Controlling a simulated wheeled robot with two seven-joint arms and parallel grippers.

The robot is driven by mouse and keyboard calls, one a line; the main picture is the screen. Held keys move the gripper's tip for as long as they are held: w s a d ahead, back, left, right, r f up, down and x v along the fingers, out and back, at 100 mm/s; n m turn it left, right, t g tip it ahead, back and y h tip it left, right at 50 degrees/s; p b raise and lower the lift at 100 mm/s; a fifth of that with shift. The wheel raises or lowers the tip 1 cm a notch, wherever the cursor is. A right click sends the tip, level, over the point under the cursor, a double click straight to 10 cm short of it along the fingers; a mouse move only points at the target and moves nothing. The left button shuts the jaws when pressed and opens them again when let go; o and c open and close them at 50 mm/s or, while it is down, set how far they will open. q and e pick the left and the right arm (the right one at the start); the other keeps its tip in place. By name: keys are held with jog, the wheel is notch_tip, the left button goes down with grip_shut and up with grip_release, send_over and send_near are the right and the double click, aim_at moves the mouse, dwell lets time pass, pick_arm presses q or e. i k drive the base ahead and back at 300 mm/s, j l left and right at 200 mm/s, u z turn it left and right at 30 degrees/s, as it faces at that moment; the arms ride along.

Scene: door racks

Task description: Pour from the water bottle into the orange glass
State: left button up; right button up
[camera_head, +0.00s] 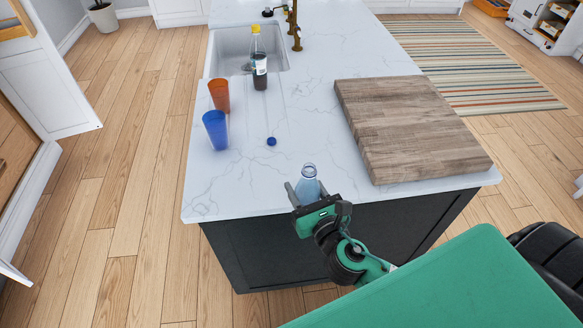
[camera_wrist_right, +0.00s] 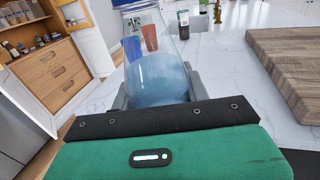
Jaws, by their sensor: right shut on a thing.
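My right gripper (camera_head: 308,194) is shut on a clear bluish water bottle (camera_head: 309,183) at the near edge of the counter. The bottle is roughly upright with its mouth open at the top. In the right wrist view the bottle (camera_wrist_right: 158,75) stands between the fingers and fills the middle. The orange glass (camera_head: 219,95) stands on the counter to the far left of the bottle; it also shows in the wrist view (camera_wrist_right: 150,38), behind the bottle's left side. My left gripper is not in view.
A blue glass (camera_head: 215,130) stands just in front of the orange one. A small blue cap (camera_head: 271,141) lies on the counter (camera_head: 250,185). A thick wooden board (camera_head: 405,125) covers the right side.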

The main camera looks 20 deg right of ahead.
aim_at(217, 87)
jog(key=i+j, duration=0.65)
jog(key=j, duration=0.2)
jog(key=i+l+z, duration=0.05)
